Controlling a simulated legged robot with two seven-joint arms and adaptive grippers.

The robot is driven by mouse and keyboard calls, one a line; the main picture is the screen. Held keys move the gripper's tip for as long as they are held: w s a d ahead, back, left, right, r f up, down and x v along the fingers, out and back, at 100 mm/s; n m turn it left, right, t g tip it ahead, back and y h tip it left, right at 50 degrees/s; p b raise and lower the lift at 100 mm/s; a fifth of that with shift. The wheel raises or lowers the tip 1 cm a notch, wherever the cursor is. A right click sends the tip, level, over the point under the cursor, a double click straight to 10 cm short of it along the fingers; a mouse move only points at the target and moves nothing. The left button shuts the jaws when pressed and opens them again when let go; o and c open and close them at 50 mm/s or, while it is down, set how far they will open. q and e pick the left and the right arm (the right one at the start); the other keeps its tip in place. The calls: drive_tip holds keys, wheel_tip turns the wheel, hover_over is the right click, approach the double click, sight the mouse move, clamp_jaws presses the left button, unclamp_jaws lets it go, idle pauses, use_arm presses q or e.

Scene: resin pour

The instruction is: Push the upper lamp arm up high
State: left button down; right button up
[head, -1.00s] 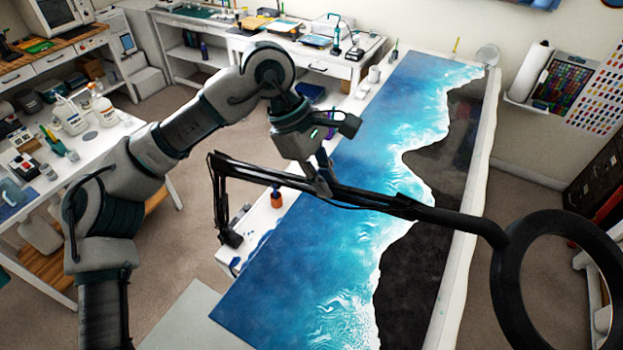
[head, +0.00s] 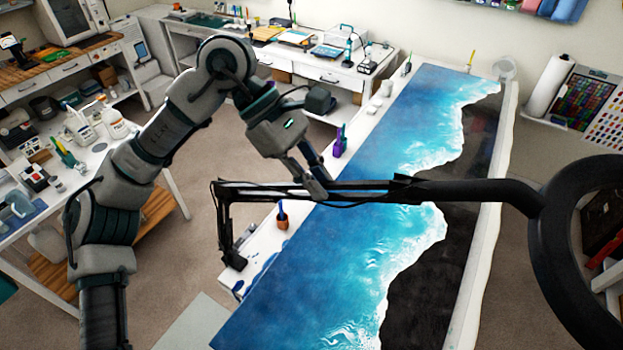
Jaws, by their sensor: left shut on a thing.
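The black desk lamp stands at the near left edge of the long table, its base clamp (head: 236,260) at the table edge. Its lower arm (head: 223,220) stands nearly upright. The upper lamp arm (head: 370,188) runs almost level to the right from the elbow joint, over the blue and black surface. It ends in a large black ring head (head: 572,250), cut off by the right edge. My left gripper (head: 318,187) reaches down from behind and is shut on the upper arm, near its middle. The fingertips are partly hidden at the arm. My right gripper is not in view.
A blue wave-patterned resin panel (head: 345,215) with white foam and a dark strip covers the table (head: 487,250). A small brown pot (head: 282,220) and a purple holder (head: 338,146) stand along its left edge. A cluttered white side table (head: 110,150) is at left.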

use_arm(q)
drive_tip(key=c, duration=1.3)
unclamp_jaws()
drive_tip(key=shift+d, duration=0.1)
drive_tip(key=shift+o, duration=0.6)
drive_tip(key=shift+s+d+r, duration=0.1)
drive_tip(key=shift+s, duration=0.05)
drive_tip(key=a+v, duration=0.1)
drive_tip(key=v, duration=1.1)
drive_tip(key=shift+s, duration=0.2)
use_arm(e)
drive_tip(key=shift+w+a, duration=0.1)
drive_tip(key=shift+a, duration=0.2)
